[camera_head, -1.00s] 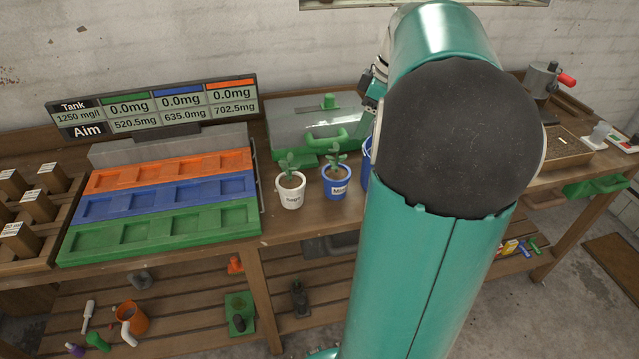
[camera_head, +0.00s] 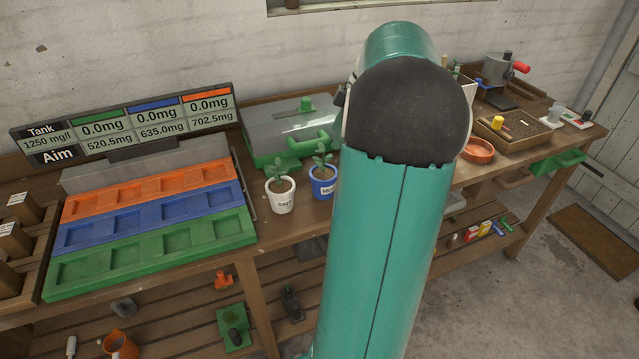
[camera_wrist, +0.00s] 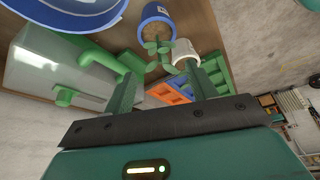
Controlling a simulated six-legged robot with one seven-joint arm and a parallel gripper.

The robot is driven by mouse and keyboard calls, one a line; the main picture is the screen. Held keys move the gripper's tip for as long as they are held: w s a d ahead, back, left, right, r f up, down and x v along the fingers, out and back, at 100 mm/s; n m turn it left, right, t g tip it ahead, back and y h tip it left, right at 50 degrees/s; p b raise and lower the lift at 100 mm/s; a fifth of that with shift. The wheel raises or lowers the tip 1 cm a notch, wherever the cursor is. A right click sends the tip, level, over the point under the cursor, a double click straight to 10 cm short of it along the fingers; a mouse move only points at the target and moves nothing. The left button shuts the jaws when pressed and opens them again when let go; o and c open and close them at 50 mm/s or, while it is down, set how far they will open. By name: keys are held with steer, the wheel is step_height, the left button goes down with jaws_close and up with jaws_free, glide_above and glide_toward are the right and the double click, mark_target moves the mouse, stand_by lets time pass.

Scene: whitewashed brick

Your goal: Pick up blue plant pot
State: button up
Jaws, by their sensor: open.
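The blue plant pot (camera_head: 323,187) stands upright on the bench with a small green plant and a white label. It is just right of a white pot (camera_head: 281,203) with a similar plant. In the wrist view the blue pot (camera_wrist: 156,14) is at the top, with its plant pointing down the picture towards my gripper. My gripper (camera_wrist: 160,78) is open, its two green fingers apart with the blue pot's plant seen beyond and between them. No contact with the pot shows. In the head view my arm hides the gripper.
A green-based box with a clear lid (camera_head: 290,132) stands behind the pots. A tray with orange, blue and green rows (camera_head: 150,225) lies left. A large blue round vessel (camera_wrist: 62,12) is near in the wrist view. An orange bowl (camera_head: 478,151) sits right of my arm.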

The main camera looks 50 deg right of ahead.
mark_target(330, 148)
steer(key=x, duration=0.4)
steer(key=shift+w+f, duration=0.1)
steer(key=shift+f, duration=0.3)
steer(key=x, duration=0.5)
steer(key=shift+w+a, duration=0.2)
steer(key=shift+w, duration=0.1)
jaws_close()
